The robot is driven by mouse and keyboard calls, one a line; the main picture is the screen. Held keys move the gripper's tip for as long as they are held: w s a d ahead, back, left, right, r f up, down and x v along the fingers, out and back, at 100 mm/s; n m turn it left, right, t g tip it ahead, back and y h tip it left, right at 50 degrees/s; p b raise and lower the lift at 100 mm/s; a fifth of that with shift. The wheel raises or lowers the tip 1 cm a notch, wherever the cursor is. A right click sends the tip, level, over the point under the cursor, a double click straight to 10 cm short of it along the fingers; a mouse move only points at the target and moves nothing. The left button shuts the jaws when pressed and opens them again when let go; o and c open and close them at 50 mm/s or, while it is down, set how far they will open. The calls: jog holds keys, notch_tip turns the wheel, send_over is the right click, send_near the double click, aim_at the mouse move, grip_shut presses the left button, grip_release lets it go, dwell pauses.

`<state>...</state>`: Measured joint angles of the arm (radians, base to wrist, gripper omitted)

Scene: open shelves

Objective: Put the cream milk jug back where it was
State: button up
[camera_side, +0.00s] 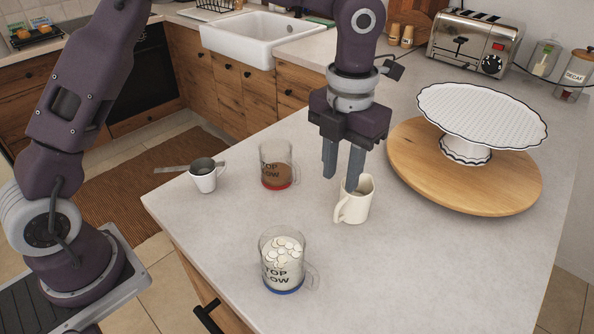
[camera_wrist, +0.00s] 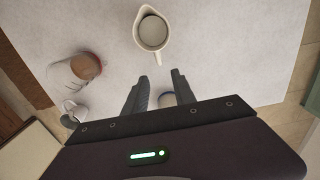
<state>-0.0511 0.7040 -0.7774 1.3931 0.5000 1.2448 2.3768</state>
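The cream milk jug (camera_side: 358,204) stands upright on the worktop, its handle toward the lower left in the side view. In the wrist view the jug (camera_wrist: 153,33) is seen from above, its handle pointing toward the fingers. My gripper (camera_side: 340,182) points down close to the jug, and one fingertip overlaps its rim in the side view. In the wrist view my gripper (camera_wrist: 160,76) is open, with the handle end just beyond the gap between the fingertips. Nothing is held. I cannot tell whether a finger touches the jug.
A glass mug with brown contents (camera_side: 276,168), a white cup (camera_side: 204,178) with a flat metal strip beside it, and a blue-based glass mug of white pieces (camera_side: 283,266) stand nearby. A wooden round board (camera_side: 420,176) bears a white cake stand (camera_side: 482,112). The front right worktop is clear.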

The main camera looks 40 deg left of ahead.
jog(key=s+a+r+n+t+y, duration=0.25)
jog(key=s+a+r+n, duration=0.75)
jog(key=n, duration=0.7)
jog(key=s+a+f+n+t+h, duration=0.1)
jog(key=s+a+n, duration=0.4)
jog(key=s+n, duration=0.8)
jog(key=n+t+h, duration=0.1)
jog(key=n+t, duration=0.1)
jog(key=n, duration=0.4)
jog(key=shift+s+f, duration=0.2)
jog(key=shift+s, duration=0.1)
jog(key=shift+h, duration=0.25)
